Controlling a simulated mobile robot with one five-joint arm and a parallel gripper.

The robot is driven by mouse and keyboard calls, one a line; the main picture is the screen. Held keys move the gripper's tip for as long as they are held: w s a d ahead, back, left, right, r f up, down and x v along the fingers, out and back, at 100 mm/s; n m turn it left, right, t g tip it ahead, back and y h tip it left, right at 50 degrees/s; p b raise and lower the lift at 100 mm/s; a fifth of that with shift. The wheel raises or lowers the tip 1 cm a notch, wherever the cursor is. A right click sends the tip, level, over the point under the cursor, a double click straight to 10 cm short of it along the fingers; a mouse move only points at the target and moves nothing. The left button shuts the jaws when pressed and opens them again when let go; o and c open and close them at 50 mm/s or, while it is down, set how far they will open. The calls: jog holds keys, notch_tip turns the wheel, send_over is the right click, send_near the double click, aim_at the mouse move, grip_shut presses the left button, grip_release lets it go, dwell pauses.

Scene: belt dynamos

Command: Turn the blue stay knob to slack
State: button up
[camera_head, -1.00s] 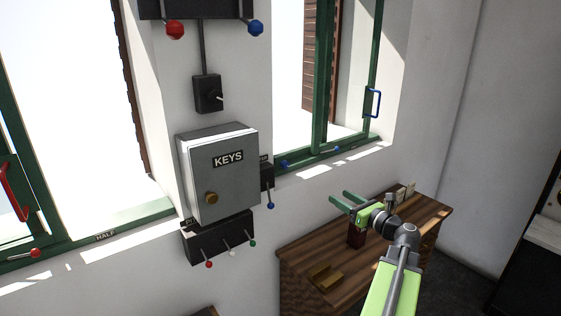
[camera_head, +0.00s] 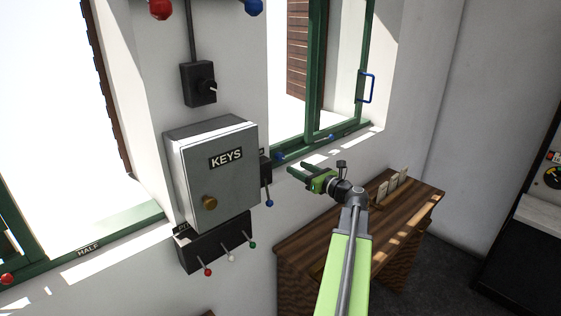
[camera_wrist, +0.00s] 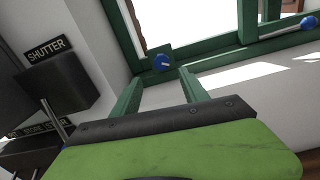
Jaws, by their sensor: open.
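A round blue knob (camera_wrist: 163,62) with a white pointer line sits on a green plate at the lower left corner of the right window frame. It shows small in the head view (camera_head: 281,156). Another blue ball-like knob (camera_wrist: 310,24) is on the sill farther right, also in the head view (camera_head: 331,137). I cannot read which is labelled stay. My gripper (camera_head: 298,167) is open and empty. In the wrist view its two green fingers (camera_wrist: 161,80) point at the round knob, one either side of its line, apart from it.
A black box with a SHUTTER label (camera_wrist: 49,48) and a blue-tipped lever (camera_head: 269,203) is left of my gripper. The grey KEYS cabinet (camera_head: 222,190) stands out from the wall farther left. A wooden desk (camera_head: 410,215) is below right.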

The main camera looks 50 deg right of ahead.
aim_at(282, 158)
jog(key=w, duration=0.5)
jog(key=w+d, duration=0.1)
jog(key=w, duration=0.2)
jog(key=shift+w, duration=0.8)
jog(key=shift+c, duration=0.4)
